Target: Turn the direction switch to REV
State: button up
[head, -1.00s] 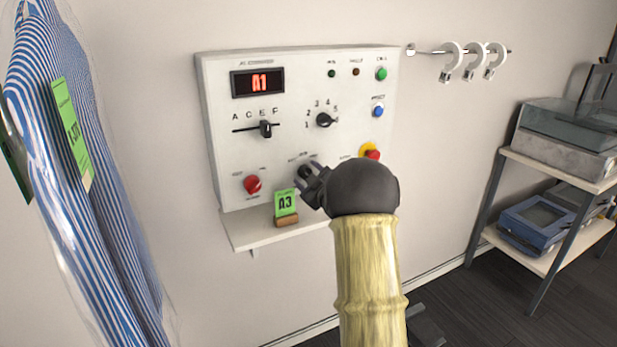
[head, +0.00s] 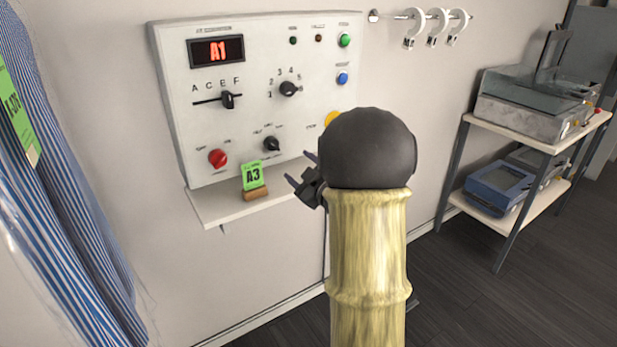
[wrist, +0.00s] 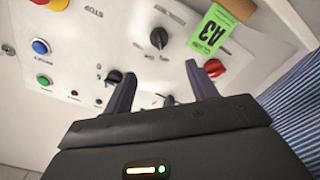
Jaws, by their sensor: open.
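The grey control panel (head: 180,120) hangs on the wall with a lit A1 display (head: 216,50). A black rotary knob (head: 271,143) at its lower middle has small labels that I cannot read. This knob (wrist: 158,38) also shows in the wrist view, beyond and between my fingertips. A red knob (head: 218,158) is to its left. I cannot read which one is marked as the direction switch. My gripper (head: 303,170) is open and empty, to the right of and below the black knob, apart from it. Its open fingers (wrist: 160,70) face the panel.
A green A3 tag (head: 252,176) stands on the shelf (head: 215,207) below the panel. A slider (head: 228,100), a numbered knob (head: 289,89) and a blue button (head: 342,78) are higher up. A striped garment (head: 60,200) hangs at left; a rack (head: 508,200) stands at right.

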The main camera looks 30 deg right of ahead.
jog(key=s, duration=0.3)
jog(key=shift+s+d, duration=0.1)
jog(key=shift+s, duration=0.05)
dwell(0.4)
jog(key=s+a+f+m+g+h, duration=0.2)
jog(key=s+a+f+m+g, duration=0.1)
jog(key=a+f+m+g, duration=0.5)
jog(key=s+a+f+g+y, duration=0.1)
jog(key=s+a+f+g, duration=0.3)
jog(key=s+a, duration=0.4)
jog(key=s+a+f+g, duration=0.3)
jog(key=s+a+f, duration=0.15)
jog(key=s, duration=0.55)
notch_tip(320, 180, up, 18)
jog(key=p, duration=1.7)
jog(key=shift+w+a+r+m+p, duration=0.2)
jog(key=shift+w+a+m+p, duration=0.1)
jog(key=shift+w, duration=0.15)
